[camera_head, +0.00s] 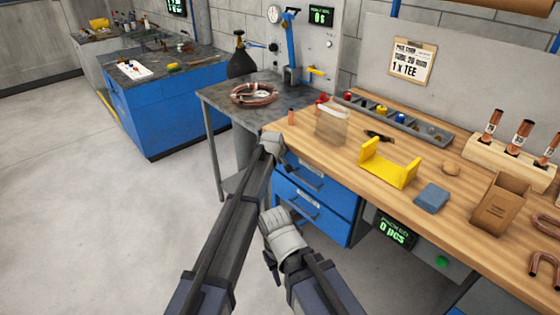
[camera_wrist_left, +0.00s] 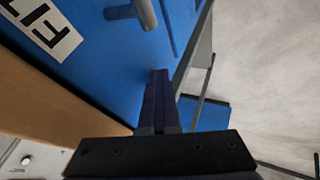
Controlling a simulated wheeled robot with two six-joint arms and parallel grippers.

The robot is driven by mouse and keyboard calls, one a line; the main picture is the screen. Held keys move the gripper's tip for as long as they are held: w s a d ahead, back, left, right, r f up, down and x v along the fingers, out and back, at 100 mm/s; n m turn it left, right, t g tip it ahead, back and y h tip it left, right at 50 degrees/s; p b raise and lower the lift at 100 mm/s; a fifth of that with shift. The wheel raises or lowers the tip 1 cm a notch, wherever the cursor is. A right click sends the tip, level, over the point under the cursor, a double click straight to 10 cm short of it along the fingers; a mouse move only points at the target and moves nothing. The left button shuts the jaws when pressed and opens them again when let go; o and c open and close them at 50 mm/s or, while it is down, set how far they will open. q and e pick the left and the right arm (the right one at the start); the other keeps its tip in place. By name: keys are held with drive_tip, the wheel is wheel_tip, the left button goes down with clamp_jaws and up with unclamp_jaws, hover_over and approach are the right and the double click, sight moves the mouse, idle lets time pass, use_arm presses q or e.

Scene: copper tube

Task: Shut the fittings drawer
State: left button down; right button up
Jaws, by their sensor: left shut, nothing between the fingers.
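The blue drawer unit (camera_head: 318,208) stands under the wooden bench, with labelled fronts and bar handles. In the left wrist view a blue drawer front (camera_wrist_left: 100,65) bears a white label (camera_wrist_left: 42,28) whose visible letters read "FIT", beside a grey handle (camera_wrist_left: 143,12). My left gripper (camera_head: 272,142) is at the unit's upper left corner, by the bench edge. Its fingers (camera_wrist_left: 160,75) are shut and empty, close to the blue front; contact cannot be told. My right gripper (camera_head: 275,218) is lower, in front of the unit; its fingers are unclear. How far the drawer stands out is hard to tell.
The wooden bench (camera_head: 350,188) holds a yellow bracket (camera_head: 390,170), a blue block (camera_head: 432,197), a clear box (camera_head: 332,124) and a parts tray (camera_head: 400,121). A side table (camera_head: 215,97) with a copper coil (camera_head: 254,93) stands behind left. The floor at left is free.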

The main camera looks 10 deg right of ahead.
use_arm(q)
drive_tip(key=s+a+r+p, duration=0.4)
drive_tip(key=s+r+p, duration=0.4)
drive_tip(key=shift+a, duration=0.35)
drive_tip(key=s+a+f+m+g+y, duration=0.1)
drive_tip(key=s+a+m+g, duration=0.1)
drive_tip(key=s+a, duration=0.7)
drive_tip(key=s+a+f+m+g, duration=0.2)
drive_tip(key=s+a, duration=0.3)
drive_tip(key=s, duration=0.7)
drive_tip(key=s+a+f+m+g+y, duration=0.1)
drive_tip(key=s+a+m+g, duration=0.1)
drive_tip(key=s+a, duration=0.75)
drive_tip(key=s+d+r+m+p, duration=0.1)
drive_tip(key=s+d+m, duration=0.1)
drive_tip(key=d, duration=0.4)
drive_tip(key=s+d+r+m+g+y+p, duration=0.1)
drive_tip(key=s+d+p, duration=0.1)
drive_tip(key=s+d, duration=0.3)
drive_tip(key=shift+d+r+m, duration=0.4)
drive_tip(key=shift+d, duration=0.65)
